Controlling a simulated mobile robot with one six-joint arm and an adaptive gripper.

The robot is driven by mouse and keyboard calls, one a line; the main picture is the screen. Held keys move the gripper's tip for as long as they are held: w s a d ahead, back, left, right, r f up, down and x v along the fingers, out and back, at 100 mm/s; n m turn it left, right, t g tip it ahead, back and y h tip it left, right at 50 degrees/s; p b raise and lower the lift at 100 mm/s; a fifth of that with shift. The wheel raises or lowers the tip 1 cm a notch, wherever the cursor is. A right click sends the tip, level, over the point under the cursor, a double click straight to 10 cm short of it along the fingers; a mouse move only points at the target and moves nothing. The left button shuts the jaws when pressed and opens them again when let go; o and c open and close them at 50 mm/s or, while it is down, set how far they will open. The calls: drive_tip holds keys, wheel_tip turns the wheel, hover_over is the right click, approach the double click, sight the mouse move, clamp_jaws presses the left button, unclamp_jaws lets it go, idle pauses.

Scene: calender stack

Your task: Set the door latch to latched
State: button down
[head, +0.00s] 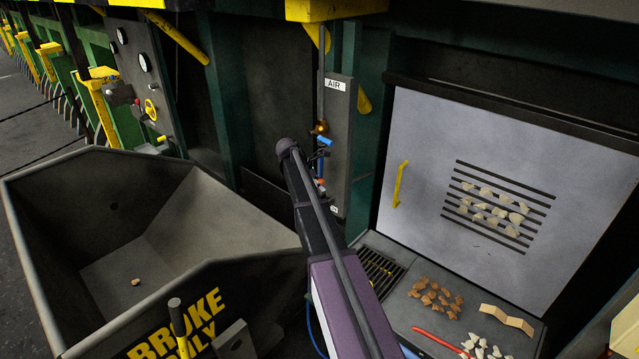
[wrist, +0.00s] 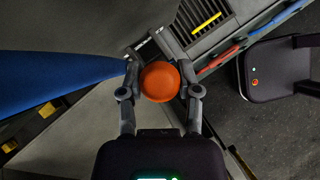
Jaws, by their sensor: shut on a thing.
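The grey door (head: 500,170) stands at the right in the head view, with a slatted window and an upright yellow handle (head: 400,184) near its left edge. I cannot make out which part is the latch or how it is set. In the wrist view my gripper (wrist: 160,85) is shut on a round orange knob (wrist: 160,82), with one finger on each side. What the knob is fixed to is hidden behind it. In the head view my arm hides the gripper.
A dark bin (head: 230,220) fills the left in the head view. A grey AIR panel (head: 338,130) stands behind my arm. A ledge below the door holds brown chips (head: 437,297) and a red-handled tool (head: 440,341). A large blue shape (wrist: 60,75) is close at left in the wrist view.

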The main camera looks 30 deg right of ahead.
drive_tip(key=shift+w+d+r, duration=0.1)
drive_tip(key=shift+w, duration=0.1)
drive_tip(key=shift+c, duration=1.5)
unclamp_jaws()
drive_tip(key=shift+s, duration=0.15)
